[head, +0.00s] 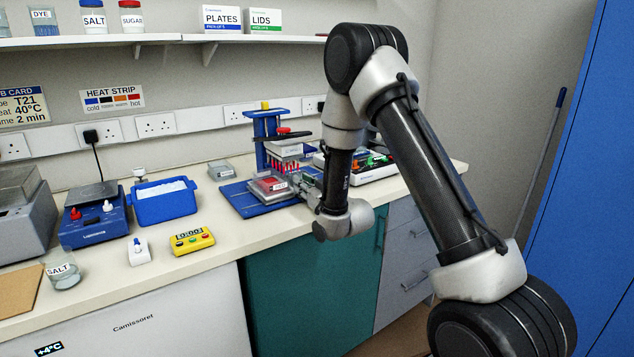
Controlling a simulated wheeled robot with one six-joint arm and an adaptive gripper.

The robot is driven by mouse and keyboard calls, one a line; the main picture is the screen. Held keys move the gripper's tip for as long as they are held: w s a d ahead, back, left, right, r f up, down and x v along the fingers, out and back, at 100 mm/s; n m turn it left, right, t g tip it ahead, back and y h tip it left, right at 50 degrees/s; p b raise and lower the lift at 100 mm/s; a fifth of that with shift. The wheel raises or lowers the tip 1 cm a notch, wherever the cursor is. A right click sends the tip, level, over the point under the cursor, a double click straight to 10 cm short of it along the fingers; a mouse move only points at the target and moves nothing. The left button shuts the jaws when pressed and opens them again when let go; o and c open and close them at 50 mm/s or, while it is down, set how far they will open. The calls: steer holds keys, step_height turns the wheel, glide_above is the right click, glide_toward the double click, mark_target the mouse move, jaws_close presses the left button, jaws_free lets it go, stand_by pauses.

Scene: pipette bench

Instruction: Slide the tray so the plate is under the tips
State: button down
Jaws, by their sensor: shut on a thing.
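A blue pipette stand (268,127) stands on the bench. Its multichannel head (286,150) carries a row of tips (284,166) pointing down. A plate (270,182) with red contents sits on the tray (282,195), low and to the front-left of the tips as I see it. The tray rests on the stand's blue base (238,196). My gripper (303,186) is at the tray's right side, shut on it. The exact grip and part of the tray are hidden behind the fingers and wrist.
A blue tub (165,204), a yellow timer (192,240) and a grey box (221,170) stand to the left. A white rack with coloured items (375,166) is behind my wrist. The bench front edge lies close below my gripper; bare bench shows front-left of the base.

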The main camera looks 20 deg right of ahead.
steer(key=a, duration=0.2)
steer(key=s+a, duration=0.1)
steer(key=a, duration=0.1)
steer(key=s+a, duration=0.1)
steer(key=a, duration=0.1)
steer(key=shift+s+a, duration=0.1)
steer(key=shift+a, duration=0.3)
steer(key=c, duration=1.3)
jaws_free()
steer(key=shift+a, duration=0.15)
steer(key=v, duration=0.7)
steer(key=shift+s, duration=0.25)
steer(key=shift+r, duration=0.1)
